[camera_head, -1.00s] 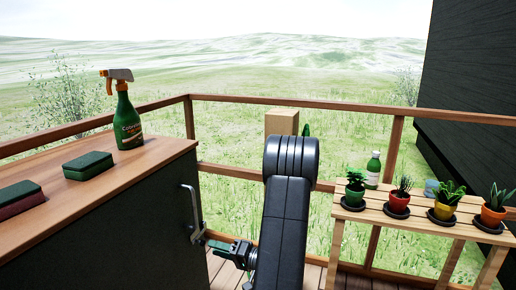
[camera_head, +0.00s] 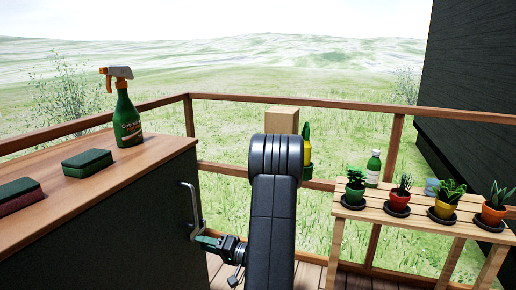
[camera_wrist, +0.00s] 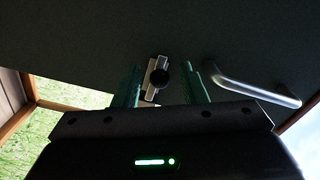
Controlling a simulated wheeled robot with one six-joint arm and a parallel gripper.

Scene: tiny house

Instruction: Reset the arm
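My gripper (camera_head: 203,242) is low beside the dark cabinet (camera_head: 110,235), near the lower end of its metal door handle (camera_head: 192,208). In the wrist view my gripper (camera_wrist: 163,80) has its two green fingers apart, with a gap between them. A small silver plate with a dark knob (camera_wrist: 158,78) shows in that gap, on the dark panel; I cannot tell whether the fingers touch it. The handle (camera_wrist: 262,86) is to the right of the fingers, apart from them. No held object shows.
The cabinet top (camera_head: 135,170) carries a green spray bottle (camera_head: 127,118) and two sponges (camera_head: 88,163). A slatted plant table (camera_head: 372,214) with several potted plants stands at right. A wooden railing (camera_head: 345,106) runs behind, with a cardboard box (camera_head: 281,121) near it.

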